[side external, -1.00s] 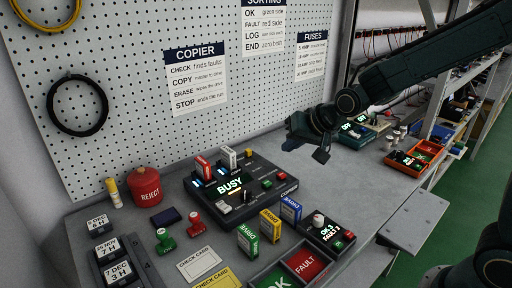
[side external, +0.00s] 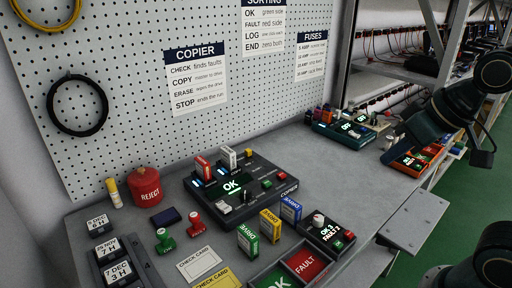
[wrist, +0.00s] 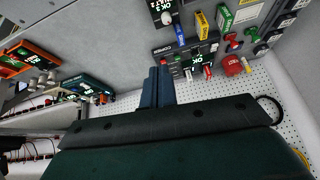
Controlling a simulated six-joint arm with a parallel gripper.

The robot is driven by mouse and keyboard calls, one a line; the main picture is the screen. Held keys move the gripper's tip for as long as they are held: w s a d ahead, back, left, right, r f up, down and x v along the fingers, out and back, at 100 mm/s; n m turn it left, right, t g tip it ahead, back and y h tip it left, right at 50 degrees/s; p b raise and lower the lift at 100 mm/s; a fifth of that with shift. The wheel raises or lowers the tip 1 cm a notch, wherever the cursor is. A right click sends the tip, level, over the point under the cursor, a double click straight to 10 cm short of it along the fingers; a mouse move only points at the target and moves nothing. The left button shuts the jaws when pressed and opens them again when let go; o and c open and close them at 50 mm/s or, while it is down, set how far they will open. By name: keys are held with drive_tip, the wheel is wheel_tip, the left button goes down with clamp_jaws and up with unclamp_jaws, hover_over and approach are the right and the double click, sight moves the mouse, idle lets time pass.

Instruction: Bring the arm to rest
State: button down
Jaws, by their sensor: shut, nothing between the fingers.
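My gripper shows in the wrist view (wrist: 158,72) with its two blue-grey fingers side by side, shut and empty. In the side external view my dark green arm is drawn back at the right, over the right end of the bench, clear of the copier. The copier (side external: 262,172) is a dark box on the bench with a red and a white drive upright in it. Its screen reads OK. It also shows in the wrist view (wrist: 185,55), beyond the fingertips.
Green OK and red FAULT (side external: 305,263) trays lie in front. A teal unit (side external: 345,132) stands at the back, an orange tray (side external: 408,162) at the right.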

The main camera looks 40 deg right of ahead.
drive_tip(key=shift+n, duration=0.4)
drive_tip(key=shift+s+d+f, duration=0.1)
drive_tip(key=shift+s+f, duration=0.05)
drive_tip(key=shift+s, duration=2.05)
idle(0.4)
